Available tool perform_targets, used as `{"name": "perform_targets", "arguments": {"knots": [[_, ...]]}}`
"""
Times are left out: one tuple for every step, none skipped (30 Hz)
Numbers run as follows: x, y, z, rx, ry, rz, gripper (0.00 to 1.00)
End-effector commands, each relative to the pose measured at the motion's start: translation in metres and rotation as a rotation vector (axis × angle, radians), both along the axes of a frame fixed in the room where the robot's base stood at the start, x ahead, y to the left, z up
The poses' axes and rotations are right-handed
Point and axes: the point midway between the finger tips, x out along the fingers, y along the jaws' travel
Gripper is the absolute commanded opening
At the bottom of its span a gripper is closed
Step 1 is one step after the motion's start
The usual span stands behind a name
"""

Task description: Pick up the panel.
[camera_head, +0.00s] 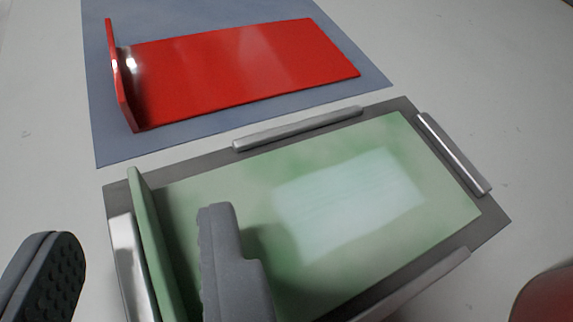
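A green L-shaped panel (420,160) with a pale, whitish patch lies flat in a grey fixture in the lower middle. Its upright flange (155,245) stands along the left end. A red L-shaped panel (240,65) lies flat on a blue-grey mat at the top, with its upright flange at its left end. My gripper (140,240) is open, with one finger on each side of the green flange in the picture. The left finger appears clear of it; the right finger covers part of the green plate. The lower end of the flange is cut off by the frame.
The grey fixture (490,221) has silver rails on its sides, including a far rail (300,128) and a right rail (453,152). The blue-grey mat (200,15) lies beyond it. A dark red rounded object (548,298) is at the lower right. The pale surface at left is clear.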

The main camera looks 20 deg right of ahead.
Motion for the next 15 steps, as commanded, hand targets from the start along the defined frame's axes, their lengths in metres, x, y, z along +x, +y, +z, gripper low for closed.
{"name": "perform_targets", "arguments": {"knots": [[0.005, 0.001, -0.004, -0.002, 0.002, 0.002, 0.34], [0.007, 0.002, -0.006, -0.002, 0.003, 0.002, 0.34], [0.010, 0.003, -0.008, 0.000, 0.004, 0.002, 0.34], [0.012, 0.003, -0.009, 0.002, 0.004, 0.002, 0.34], [0.013, 0.004, -0.010, 0.002, 0.004, 0.002, 0.34], [0.014, 0.004, -0.011, 0.001, 0.004, 0.001, 0.34], [0.015, 0.004, -0.011, 0.001, 0.004, 0.001, 0.34], [0.015, 0.003, -0.011, 0.001, 0.003, 0.001, 0.34], [0.016, 0.003, -0.011, 0.001, 0.003, 0.001, 0.34], [0.016, 0.003, -0.011, 0.001, 0.003, 0.001, 0.34], [0.016, 0.003, -0.011, 0.002, 0.003, 0.001, 0.34], [0.016, 0.003, -0.011, 0.001, 0.003, 0.001, 0.34], [0.016, 0.003, -0.011, 0.001, 0.003, 0.001, 0.34], [0.016, 0.003, -0.011, 0.001, 0.003, 0.001, 0.34], [0.016, 0.004, -0.011, 0.001, 0.003, 0.001, 0.26]]}}
